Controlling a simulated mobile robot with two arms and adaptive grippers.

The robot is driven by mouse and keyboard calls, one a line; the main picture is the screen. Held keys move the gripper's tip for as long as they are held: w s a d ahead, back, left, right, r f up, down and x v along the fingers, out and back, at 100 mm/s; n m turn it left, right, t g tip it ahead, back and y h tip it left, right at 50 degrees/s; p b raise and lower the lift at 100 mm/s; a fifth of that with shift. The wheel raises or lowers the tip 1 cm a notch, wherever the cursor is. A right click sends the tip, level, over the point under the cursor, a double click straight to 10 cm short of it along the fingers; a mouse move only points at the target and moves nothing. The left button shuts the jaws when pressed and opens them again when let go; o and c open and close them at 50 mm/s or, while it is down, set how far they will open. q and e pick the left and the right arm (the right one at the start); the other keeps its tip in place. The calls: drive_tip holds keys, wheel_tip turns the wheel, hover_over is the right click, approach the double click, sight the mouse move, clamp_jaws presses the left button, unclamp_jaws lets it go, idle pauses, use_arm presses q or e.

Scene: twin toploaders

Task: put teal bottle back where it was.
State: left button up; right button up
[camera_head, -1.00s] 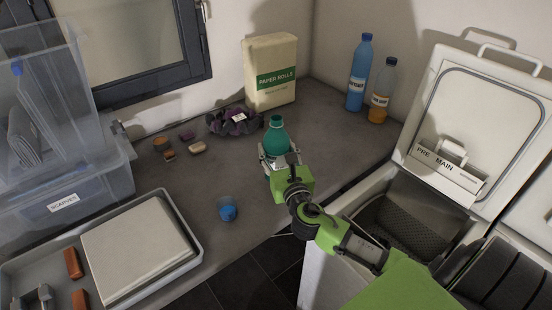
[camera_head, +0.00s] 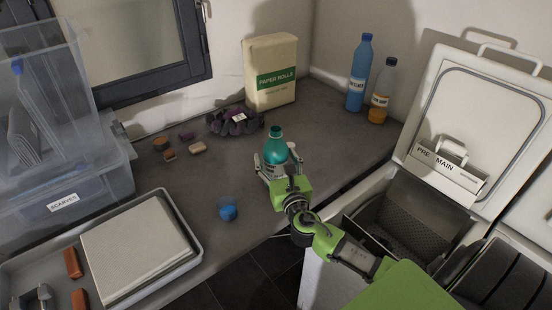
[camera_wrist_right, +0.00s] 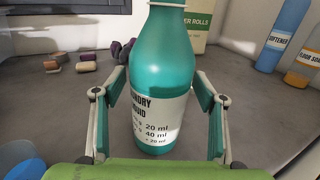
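My right gripper (camera_head: 277,165) is around the bottle, one finger on each side. In the wrist view the fingers (camera_wrist_right: 160,100) are spread, with narrow gaps visible beside the bottle, so it looks open. My left gripper is not in view.
A blue cup (camera_head: 228,209) stands left of the gripper. Behind are a paper rolls bag (camera_head: 271,92), a dark purple bundle (camera_head: 222,122) and small blocks. A blue softener bottle (camera_head: 357,85) and an orange bottle (camera_head: 378,112) stand right. An open toploader (camera_head: 405,215) is at right.

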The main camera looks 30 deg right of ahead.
drive_tip(key=shift+r, duration=0.15)
drive_tip(key=shift+s+a, duration=0.1)
drive_tip(key=shift+s, duration=0.2)
drive_tip(key=b+v, duration=0.2)
drive_tip(key=v, duration=0.9)
drive_tip(key=shift+s, duration=0.2)
